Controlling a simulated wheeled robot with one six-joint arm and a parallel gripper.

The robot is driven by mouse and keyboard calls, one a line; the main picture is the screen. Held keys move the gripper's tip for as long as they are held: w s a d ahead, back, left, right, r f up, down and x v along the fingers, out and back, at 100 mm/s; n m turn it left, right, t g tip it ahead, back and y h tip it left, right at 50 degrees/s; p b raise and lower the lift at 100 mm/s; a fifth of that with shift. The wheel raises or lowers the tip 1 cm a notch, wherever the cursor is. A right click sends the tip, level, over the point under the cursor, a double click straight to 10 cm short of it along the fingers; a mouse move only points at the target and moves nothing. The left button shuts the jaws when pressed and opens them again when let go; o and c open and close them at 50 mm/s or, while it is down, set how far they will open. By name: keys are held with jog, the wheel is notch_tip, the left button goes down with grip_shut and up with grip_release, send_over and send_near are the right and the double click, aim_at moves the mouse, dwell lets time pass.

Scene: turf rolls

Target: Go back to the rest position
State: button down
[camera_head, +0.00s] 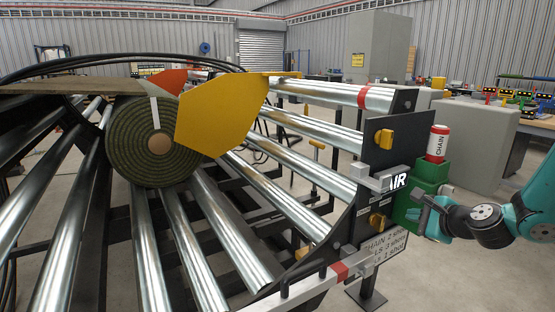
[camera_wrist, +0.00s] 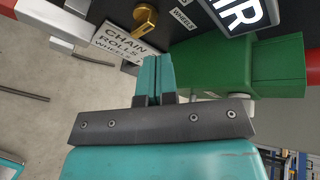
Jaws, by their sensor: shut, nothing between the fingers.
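My gripper (camera_wrist: 154,78) is shut and empty, its teal fingers pressed together in the wrist view. They point toward the dark panel of the roller machine, beside the label reading chain, rolls and wheels (camera_wrist: 128,42). A green box (camera_wrist: 235,65) is to the right of the fingers; a gap to it cannot be judged. In the head view my teal arm comes in from the right edge, with its dark wrist next to the green box (camera_head: 428,178) on the machine's end. The fingers cannot be made out clearly there.
A red and white can marked chain (camera_head: 438,143) stands on the green box. The machine's steel rollers (camera_head: 290,120) carry a turf roll (camera_head: 140,140) beside a yellow plate (camera_head: 218,115). A brass knob (camera_wrist: 145,17) is above the label. A grey cabinet (camera_head: 460,140) stands behind; open floor lies below my arm.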

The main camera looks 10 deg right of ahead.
jog(key=s+a+r+n+g+y, duration=0.1)
jog(key=s+a+r+n+g, duration=0.25)
jog(key=a+n, duration=0.35)
jog(key=s+a+r+n+g+y, duration=0.2)
jog(key=s+a+n, duration=0.25)
jog(key=a, duration=0.45)
jog(key=s+a+r+n+g+y, duration=0.1)
jog(key=s+a+r+n+g, duration=0.1)
jog(key=s+a+n, duration=0.35)
jog(key=s+a+r+n+g+h, duration=0.1)
jog(key=s+a+n+g, duration=0.2)
jog(key=s+n, duration=0.4)
jog(key=s+a+r+n+g+h, duration=0.25)
jog(key=s+n, duration=0.25)
jog(key=s, duration=0.5)
notch_tip(320, 180, up, 17)
jog(key=p, duration=1.7)
jog(key=shift+a+y+p, duration=0.2)
jog(key=shift+y+p, duration=0.2)
jog(key=shift+y, duration=0.05)
